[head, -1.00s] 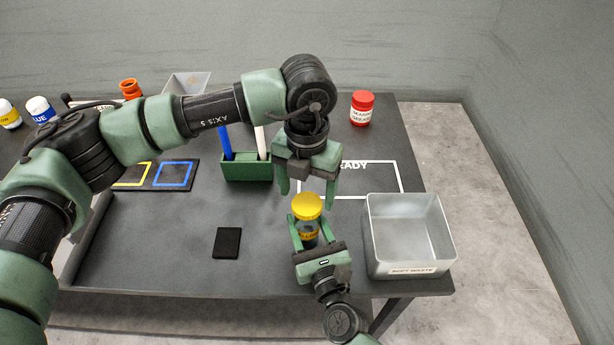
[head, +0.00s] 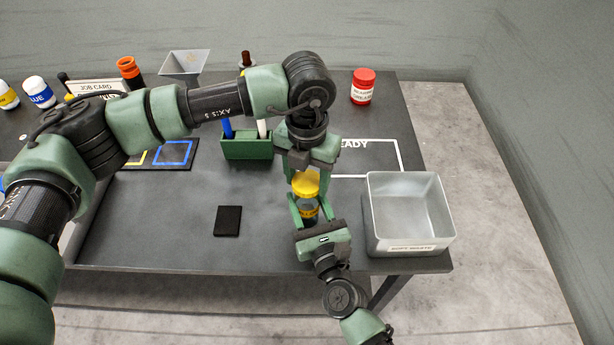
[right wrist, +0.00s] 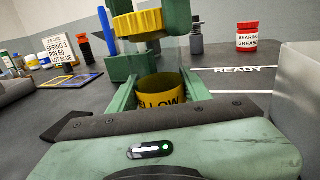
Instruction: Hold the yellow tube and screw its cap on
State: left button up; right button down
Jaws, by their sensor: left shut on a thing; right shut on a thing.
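The yellow tube (head: 308,212) stands upright at the front of the table, held between the fingers of my right gripper (head: 309,214). Its yellow label band (right wrist: 162,94) shows in the right wrist view. My left gripper (head: 306,179) points down from above and is shut on the cap.
A grey bin (head: 410,244) stands close to the right. A green rack (head: 246,148) with a blue and a white stick is behind. A flat black pad (head: 228,221) lies to the left. A red-lidded jar (head: 363,88) stands at the back right.

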pick_arm(q)
jog(key=m, duration=1.4)
jog(key=o, duration=1.6)
notch_tip(320, 180, up, 12)
pick_arm(e)
jog(key=c, duration=0.6)
grip_release()
